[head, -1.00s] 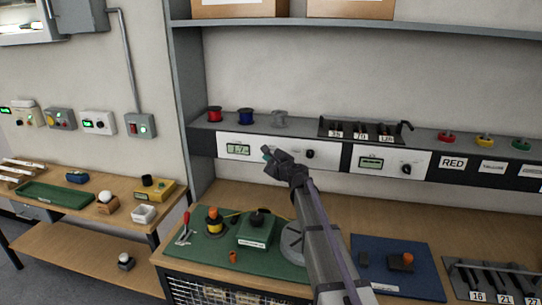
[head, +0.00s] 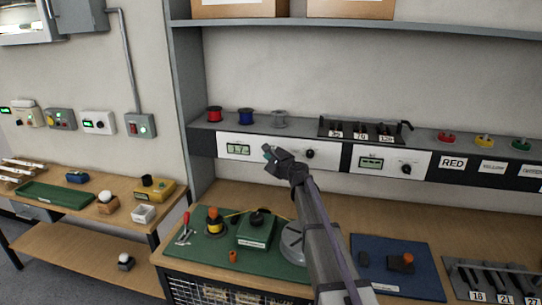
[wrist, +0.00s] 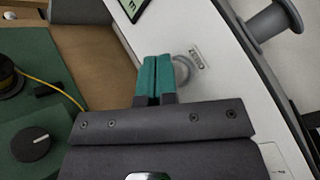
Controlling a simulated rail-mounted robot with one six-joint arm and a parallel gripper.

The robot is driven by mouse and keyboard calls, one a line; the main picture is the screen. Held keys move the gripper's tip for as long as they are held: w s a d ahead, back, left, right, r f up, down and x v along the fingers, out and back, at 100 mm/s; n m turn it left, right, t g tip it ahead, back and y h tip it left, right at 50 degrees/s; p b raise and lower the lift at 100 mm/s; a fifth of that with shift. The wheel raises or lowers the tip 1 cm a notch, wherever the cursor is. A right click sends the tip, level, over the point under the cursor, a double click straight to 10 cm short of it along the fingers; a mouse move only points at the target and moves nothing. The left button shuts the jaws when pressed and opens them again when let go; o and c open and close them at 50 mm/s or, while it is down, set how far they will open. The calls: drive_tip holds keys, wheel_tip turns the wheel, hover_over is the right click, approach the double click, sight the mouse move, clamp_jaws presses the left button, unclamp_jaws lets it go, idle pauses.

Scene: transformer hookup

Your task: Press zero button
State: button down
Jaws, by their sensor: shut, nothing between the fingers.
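The zero button (wrist: 184,66) is a round grey piece on the white panel (wrist: 215,35), beside a ZERO label (wrist: 197,60) in the wrist view. My gripper (wrist: 155,60) has its teal fingers together, empty. The fingertips lie just left of the button in that view and cover part of its edge; whether they touch it I cannot tell. In the head view my gripper (head: 267,152) is in front of the left white panel, between its green display (head: 238,149) and its dark knob (head: 310,153). The button is not visible there.
Below my arm, a green mat (head: 280,268) carries a green box (head: 256,231) with a dark knob and a yellow wire. Spools (head: 245,116) stand on the ledge above.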

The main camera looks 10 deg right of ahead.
drive_tip(key=shift+w+d, duration=0.15)
drive_tip(key=shift+w, duration=0.15)
drive_tip(key=shift+s, duration=0.1)
idle(0.4)
drive_tip(key=shift+s+a, duration=0.35)
drive_tip(key=shift+s, duration=0.3)
drive_tip(key=s, duration=0.1)
drive_tip(key=s+a, duration=0.1)
drive_tip(key=s, duration=0.1)
drive_tip(key=s+a, duration=0.1)
drive_tip(key=shift+s+a, duration=0.1)
drive_tip(key=shift+s, duration=0.2)
idle(0.4)
